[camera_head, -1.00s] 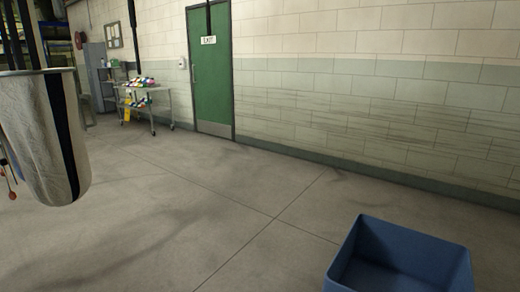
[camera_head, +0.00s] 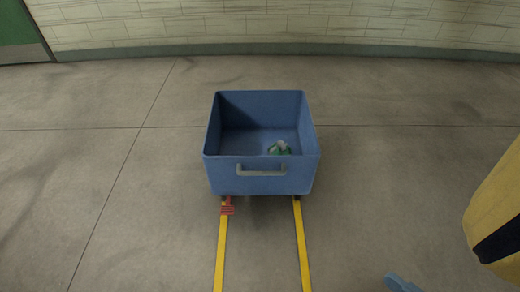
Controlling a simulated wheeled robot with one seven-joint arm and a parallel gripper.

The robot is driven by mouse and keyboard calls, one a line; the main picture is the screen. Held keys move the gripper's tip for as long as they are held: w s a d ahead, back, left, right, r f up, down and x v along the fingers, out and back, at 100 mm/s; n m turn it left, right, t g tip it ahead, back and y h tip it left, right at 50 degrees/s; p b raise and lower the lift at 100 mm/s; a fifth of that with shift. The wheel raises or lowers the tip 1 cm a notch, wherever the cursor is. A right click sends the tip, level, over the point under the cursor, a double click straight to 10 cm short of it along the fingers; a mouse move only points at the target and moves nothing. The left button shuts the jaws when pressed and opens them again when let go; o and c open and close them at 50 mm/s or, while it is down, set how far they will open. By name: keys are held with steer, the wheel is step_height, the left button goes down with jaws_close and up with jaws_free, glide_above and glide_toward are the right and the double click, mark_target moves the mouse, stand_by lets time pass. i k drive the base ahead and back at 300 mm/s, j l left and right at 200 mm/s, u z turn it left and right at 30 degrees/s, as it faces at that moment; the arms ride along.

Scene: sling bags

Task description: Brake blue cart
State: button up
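The blue cart (camera_head: 261,180) stands in the middle of the view, an open-topped box with a grey handle (camera_head: 262,171) on its near side. A small red part (camera_head: 227,206), perhaps a brake pedal, shows at the cart's lower left near edge. I cannot tell whether it is pressed. The wheels are mostly hidden under the box. My gripper is not in view.
Two yellow strips (camera_head: 303,255) run along the floor from the cart toward me. A hanging yellow bag with a black band (camera_head: 497,205) is at the right edge. A small blue piece (camera_head: 401,283) shows at the bottom right, unclear what. Floor left of the cart is clear.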

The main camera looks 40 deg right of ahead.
mark_target(228, 210)
steer(key=i+j+u, duration=0.15)
steer(key=i, duration=0.3)
steer(key=i+j+u, duration=0.15)
steer(key=i, duration=0.35)
steer(key=i+j+u, duration=0.15)
steer(key=i, duration=0.3)
